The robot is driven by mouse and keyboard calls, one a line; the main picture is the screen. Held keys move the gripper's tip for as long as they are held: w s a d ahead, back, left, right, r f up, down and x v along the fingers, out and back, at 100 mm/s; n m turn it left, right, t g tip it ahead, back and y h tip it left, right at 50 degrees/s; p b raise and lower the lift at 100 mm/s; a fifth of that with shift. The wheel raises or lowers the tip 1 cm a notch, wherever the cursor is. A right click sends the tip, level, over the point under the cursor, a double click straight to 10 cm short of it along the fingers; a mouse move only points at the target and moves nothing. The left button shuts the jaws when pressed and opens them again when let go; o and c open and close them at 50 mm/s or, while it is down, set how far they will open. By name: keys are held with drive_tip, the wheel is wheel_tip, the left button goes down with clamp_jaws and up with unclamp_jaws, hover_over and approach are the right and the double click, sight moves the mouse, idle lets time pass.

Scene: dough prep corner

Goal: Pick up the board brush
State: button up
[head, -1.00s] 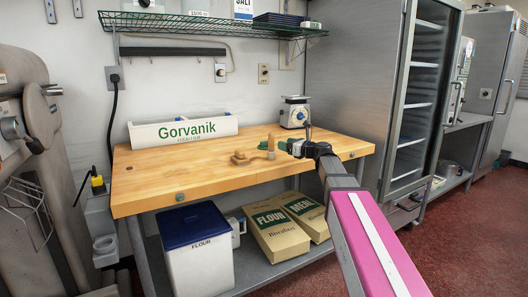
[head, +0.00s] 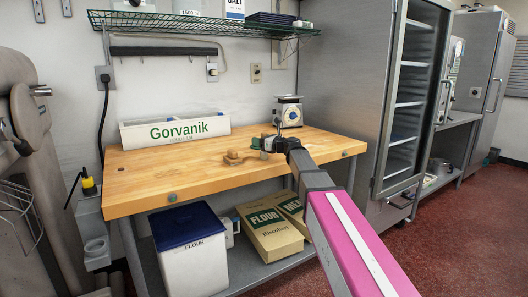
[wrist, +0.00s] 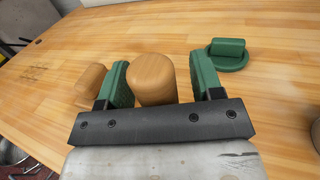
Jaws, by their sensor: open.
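My gripper (head: 262,145) is low over the wooden table, its two green-padded fingers spread. In the wrist view an upright, round-topped wooden piece (wrist: 152,78) stands between the fingers, nearer the left one; I cannot tell whether either finger touches it. It looks like a handle, and its lower end is hidden, so I cannot be sure that it is the board brush. A second, low wooden piece with a rounded knob (head: 232,158) lies just left of my gripper; a wooden piece (wrist: 90,84) shows outside the left finger in the wrist view.
A green disc with a raised grip (wrist: 229,53) lies beyond the right finger. A scale (head: 289,112) stands behind my gripper, and a white Gorvanik box (head: 175,131) at the back left. The table's left front (head: 150,186) is clear.

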sight(261, 153)
drive_tip(key=c, duration=1)
drive_tip(key=shift+r, duration=0.1)
drive_tip(key=shift+r, duration=0.4)
drive_tip(key=s+a+r, duration=0.2)
drive_tip(key=s+r, duration=0.8)
drive_tip(key=s, duration=0.1)
drive_tip(key=shift+s, duration=0.3)
